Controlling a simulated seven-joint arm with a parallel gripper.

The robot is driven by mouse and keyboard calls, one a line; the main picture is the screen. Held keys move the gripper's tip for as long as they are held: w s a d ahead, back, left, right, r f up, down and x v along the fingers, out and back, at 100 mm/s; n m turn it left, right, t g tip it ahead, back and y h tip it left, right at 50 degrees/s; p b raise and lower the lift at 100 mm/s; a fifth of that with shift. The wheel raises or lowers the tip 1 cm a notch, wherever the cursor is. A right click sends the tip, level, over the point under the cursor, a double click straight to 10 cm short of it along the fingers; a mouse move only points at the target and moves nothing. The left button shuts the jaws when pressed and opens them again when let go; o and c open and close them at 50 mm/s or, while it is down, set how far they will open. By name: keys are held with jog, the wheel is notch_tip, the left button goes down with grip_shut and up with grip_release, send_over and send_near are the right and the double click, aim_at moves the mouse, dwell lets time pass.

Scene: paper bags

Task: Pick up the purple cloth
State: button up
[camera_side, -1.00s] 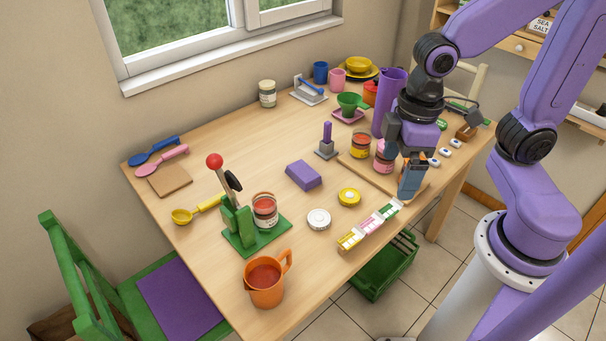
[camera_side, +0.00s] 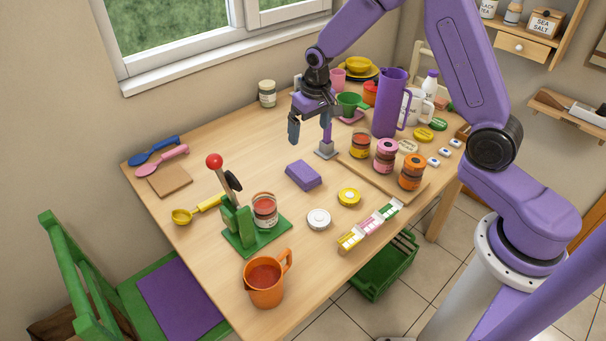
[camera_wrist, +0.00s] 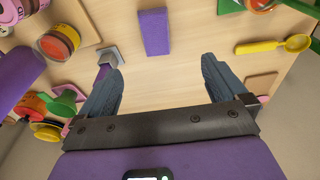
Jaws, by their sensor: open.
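The purple cloth (camera_side: 303,175) lies as a small, flat folded block in the middle of the wooden table. It also shows at the top centre of the wrist view (camera_wrist: 154,32), ahead of the fingers. My gripper (camera_side: 309,133) is open and empty, held above the table behind the cloth, toward the window. In the wrist view my gripper (camera_wrist: 160,75) has its two fingers well apart, with bare table between them. The cloth is apart from both fingers.
A grey-based tool with a purple handle (camera_side: 325,150) stands just behind the cloth, close to my gripper. A green press (camera_side: 240,225) with a jar stands at front left. Table left of the cloth is clear.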

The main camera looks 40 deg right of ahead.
jog(key=w+d+f, duration=0.1)
send_near(303, 170)
jog(key=shift+m, duration=0.4)
jog(key=f, duration=0.6)
jog(key=w+f, duration=0.1)
jog(key=f, duration=0.2)
jog(key=shift+w+f, duration=0.1)
jog(key=shift+f, duration=0.25)
jog(key=shift+c, duration=0.3)
jog(key=c, duration=1)
